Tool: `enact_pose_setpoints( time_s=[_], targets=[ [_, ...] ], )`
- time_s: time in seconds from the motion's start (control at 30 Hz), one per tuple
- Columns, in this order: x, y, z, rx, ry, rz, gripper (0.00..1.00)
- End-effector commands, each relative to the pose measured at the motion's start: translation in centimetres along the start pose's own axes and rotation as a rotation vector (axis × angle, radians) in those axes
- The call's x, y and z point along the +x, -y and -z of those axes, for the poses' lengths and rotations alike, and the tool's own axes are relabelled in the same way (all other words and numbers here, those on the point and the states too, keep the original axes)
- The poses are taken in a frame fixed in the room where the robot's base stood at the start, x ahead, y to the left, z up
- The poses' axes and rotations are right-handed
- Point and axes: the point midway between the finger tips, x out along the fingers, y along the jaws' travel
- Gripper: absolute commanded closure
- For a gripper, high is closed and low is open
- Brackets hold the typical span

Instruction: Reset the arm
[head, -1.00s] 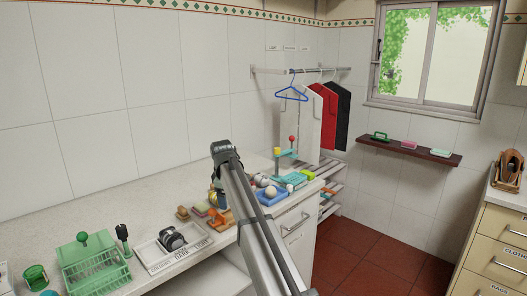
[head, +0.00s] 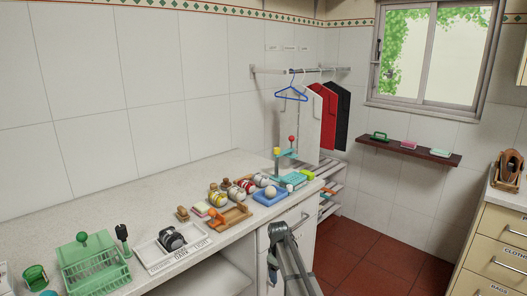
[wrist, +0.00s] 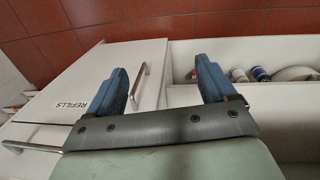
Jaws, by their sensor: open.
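My arm (head: 290,262) shows in the head view at the lower middle, bent low in front of the counter's cabinet front. In the wrist view my gripper (wrist: 162,72) has its two blue fingers spread wide, with nothing between them but the view of the cabinet. The fingers point toward the red tile floor (wrist: 150,25). In the head view the gripper end is hard to make out against the cabinet.
The counter (head: 90,212) carries a green rack (head: 95,268), a labelled tray (head: 160,258), a wooden tray (head: 236,217) and a blue tray (head: 260,200). In the wrist view, a white drawer with a handle (wrist: 139,82) and an open compartment with bottles (wrist: 238,74) are close.

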Motion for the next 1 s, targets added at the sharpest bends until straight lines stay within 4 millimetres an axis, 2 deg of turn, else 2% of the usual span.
enact_pose_setpoints(
  time_s=[0.03,0.2,0.5,0.7,1.0],
  targets=[
    [1.9,1.1,-1.6,0.022,0.017,0.017,0.16],
    [7.4,4.0,-5.8,0.101,0.065,0.064,0.16],
    [15.4,9.9,-13.8,0.243,0.157,0.14,0.16],
    [19.7,14.4,-19.3,0.341,0.224,0.188,0.16],
    [24.2,21.5,-27.6,0.485,0.33,0.249,0.16]
  ],
)
